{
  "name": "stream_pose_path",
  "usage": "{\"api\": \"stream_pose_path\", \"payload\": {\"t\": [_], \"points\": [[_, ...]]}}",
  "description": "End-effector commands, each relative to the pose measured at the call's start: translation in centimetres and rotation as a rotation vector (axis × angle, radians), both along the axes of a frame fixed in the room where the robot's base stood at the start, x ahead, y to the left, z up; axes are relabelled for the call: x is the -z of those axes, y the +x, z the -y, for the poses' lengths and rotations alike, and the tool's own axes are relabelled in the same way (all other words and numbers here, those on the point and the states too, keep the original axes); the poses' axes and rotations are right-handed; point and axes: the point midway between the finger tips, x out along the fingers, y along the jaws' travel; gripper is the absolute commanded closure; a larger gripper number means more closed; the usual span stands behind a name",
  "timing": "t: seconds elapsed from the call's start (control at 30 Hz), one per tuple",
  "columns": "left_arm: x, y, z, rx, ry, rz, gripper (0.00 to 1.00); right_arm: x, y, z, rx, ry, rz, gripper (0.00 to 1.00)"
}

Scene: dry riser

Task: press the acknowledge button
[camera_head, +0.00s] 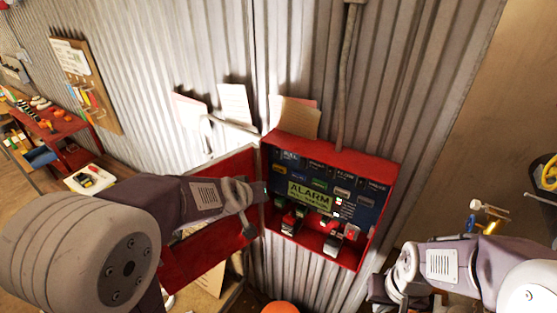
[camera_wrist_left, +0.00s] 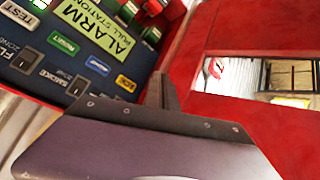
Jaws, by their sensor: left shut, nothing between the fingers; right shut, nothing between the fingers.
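The acknowledge button is a small orange-yellow button, apparently marked ACK (camera_wrist_left: 125,82), on the dark face of the alarm panel (camera_wrist_left: 30,70). In the left wrist view it sits at the end of a row beside a blue button (camera_wrist_left: 97,65) and a green RESET button (camera_wrist_left: 63,43). My left gripper (camera_wrist_left: 160,92) is shut and empty. Its tips show just to the right of the button, apparently apart from it. In the head view my left gripper (camera_head: 261,191) is at the left edge of the red alarm box (camera_head: 383,218). My right gripper (camera_head: 385,290) is low at the right, shut and empty.
The red box door (camera_head: 205,245) hangs open to the left, partly behind my left arm. The panel has a yellow-green ALARM label (camera_head: 310,193) and several switches below it. Papers (camera_head: 295,115) stand above the box against the corrugated wall (camera_head: 390,90).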

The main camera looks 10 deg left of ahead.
Motion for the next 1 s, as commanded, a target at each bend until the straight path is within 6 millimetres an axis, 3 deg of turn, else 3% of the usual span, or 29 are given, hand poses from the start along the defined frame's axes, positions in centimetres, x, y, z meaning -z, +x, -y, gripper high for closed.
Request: {"api": "stream_pose_path", "payload": {"t": [0.37,0.8,1.0], "points": [[0.0,0.8,0.3,0.001,0.0,-0.002,1.0,-0.4,0.0,0.0,0.0,0.0,0.0,1.0],[-0.2,6.6,2.4,0.002,0.001,-0.004,1.0,-3.6,0.0,0.0,0.0,0.0,0.0,1.0],[0.0,8.0,3.0,0.001,0.0,-0.003,1.0,-4.3,0.0,0.0,0.0,0.0,0.0,1.0]]}}
